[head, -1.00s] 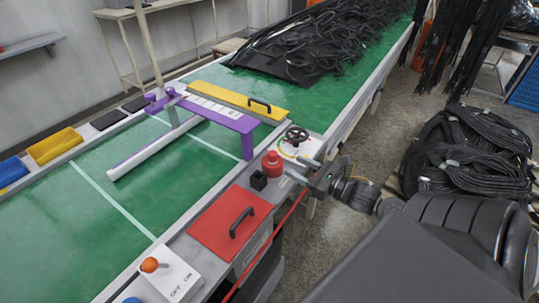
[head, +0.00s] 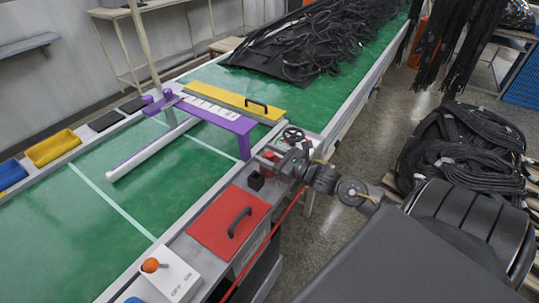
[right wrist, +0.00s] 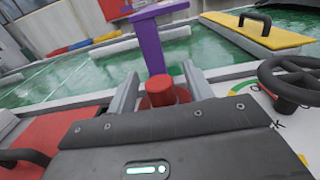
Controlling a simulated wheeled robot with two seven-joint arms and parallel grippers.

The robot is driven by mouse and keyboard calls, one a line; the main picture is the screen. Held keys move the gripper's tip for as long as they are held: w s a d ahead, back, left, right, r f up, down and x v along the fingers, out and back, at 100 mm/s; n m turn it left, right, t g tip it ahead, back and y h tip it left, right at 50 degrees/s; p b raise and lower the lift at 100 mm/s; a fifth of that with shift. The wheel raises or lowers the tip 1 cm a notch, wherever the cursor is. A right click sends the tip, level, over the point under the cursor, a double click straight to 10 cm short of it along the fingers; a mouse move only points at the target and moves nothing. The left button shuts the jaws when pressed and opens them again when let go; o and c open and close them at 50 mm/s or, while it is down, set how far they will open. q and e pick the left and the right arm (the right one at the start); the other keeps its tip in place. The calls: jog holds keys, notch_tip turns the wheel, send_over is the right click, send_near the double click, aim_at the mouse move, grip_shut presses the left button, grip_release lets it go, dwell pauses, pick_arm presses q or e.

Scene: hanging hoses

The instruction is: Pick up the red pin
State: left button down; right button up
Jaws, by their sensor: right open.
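The red pin (head: 268,157) is a short red cylinder with a wider base, standing upright on the grey ledge along the conveyor. My right gripper (head: 264,158) is at the pin, reaching in from the right and partly covering it in the head view. In the right wrist view the pin (right wrist: 161,91) stands between the two grey fingers of my right gripper (right wrist: 160,80). The fingers are open, with a visible gap on each side of the pin. The pin's lower part is hidden behind the gripper body. My left gripper is not in view.
A black cube (head: 256,181) and a red cover with a black handle (head: 229,224) are nearer on the ledge. A black handwheel (head: 293,135) stands just beyond the pin. A purple bracket (head: 246,143) rises beside it over the green belt (head: 60,230).

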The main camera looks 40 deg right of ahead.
jog(key=shift+w+a, duration=0.2)
jog(key=shift+w, duration=0.45)
jog(key=shift+c, duration=0.3)
jog(key=c, duration=1)
jog(key=shift+r, duration=0.1)
notch_tip(320, 180, up, 10)
